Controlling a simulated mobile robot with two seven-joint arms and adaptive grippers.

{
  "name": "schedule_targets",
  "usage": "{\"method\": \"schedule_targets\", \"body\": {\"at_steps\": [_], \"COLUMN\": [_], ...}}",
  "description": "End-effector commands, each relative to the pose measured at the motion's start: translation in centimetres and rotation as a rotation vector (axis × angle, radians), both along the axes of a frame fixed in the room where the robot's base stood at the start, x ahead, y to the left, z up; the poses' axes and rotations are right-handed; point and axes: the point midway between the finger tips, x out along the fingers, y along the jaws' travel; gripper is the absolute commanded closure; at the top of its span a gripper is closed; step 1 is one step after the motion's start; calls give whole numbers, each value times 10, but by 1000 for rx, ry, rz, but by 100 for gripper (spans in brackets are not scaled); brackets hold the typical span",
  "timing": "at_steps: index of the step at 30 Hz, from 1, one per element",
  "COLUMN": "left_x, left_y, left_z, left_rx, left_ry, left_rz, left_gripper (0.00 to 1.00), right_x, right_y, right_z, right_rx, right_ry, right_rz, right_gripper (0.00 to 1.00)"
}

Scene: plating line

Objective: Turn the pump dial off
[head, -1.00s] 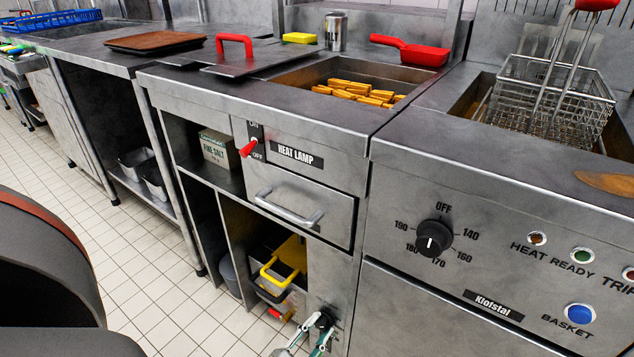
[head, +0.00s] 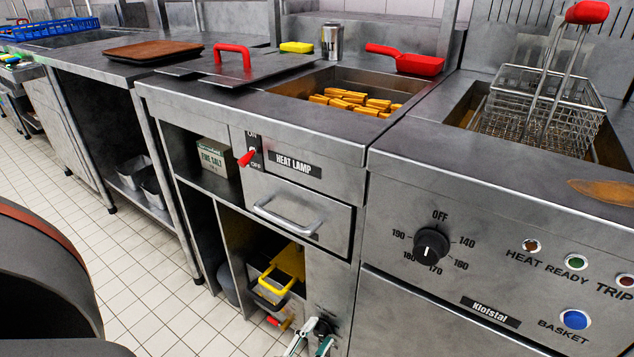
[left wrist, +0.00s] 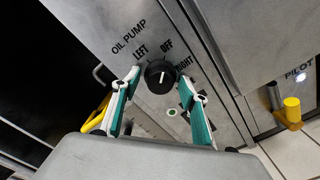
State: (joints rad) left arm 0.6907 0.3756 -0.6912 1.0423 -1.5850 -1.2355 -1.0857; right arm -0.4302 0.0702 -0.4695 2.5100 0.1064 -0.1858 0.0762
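The pump dial is a round black knob (left wrist: 157,83) on a steel panel lettered OIL PUMP, LEFT, OFF and RIGHT in the left wrist view. In the head view the dial (head: 324,326) shows low at the bottom edge, partly behind my gripper. My left gripper (left wrist: 160,84) has its two teal-padded fingers spread on either side of the knob, with small gaps. It also shows in the head view (head: 314,339), at the bottom edge. Whether a fingertip touches the knob is not clear. My right gripper is not in view.
A fryer panel with a black temperature dial (head: 431,246) is at right. A red heat lamp switch (head: 247,157) and a drawer handle (head: 287,216) are above the pump area. Yellow-handled bins (head: 279,277) stand in the cabinet. A yellow valve (left wrist: 291,113) is at right in the wrist view.

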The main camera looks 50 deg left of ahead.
Motion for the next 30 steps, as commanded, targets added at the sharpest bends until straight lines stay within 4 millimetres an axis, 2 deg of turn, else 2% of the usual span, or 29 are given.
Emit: {"method": "schedule_targets", "body": {"at_steps": [11, 24, 30], "left_x": [-3, -63, -73], "left_y": [-1, -15, -18], "left_z": [-1, -1, 0], "left_rx": [0, 0, 0], "left_ry": [1, 1, 0], "left_rz": [-1, -1, 0], "left_gripper": [54, 54, 54], "right_x": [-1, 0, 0], "right_y": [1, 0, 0], "right_z": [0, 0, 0], "right_rx": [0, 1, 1], "right_ry": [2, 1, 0], "right_rz": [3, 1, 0], "right_gripper": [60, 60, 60]}}
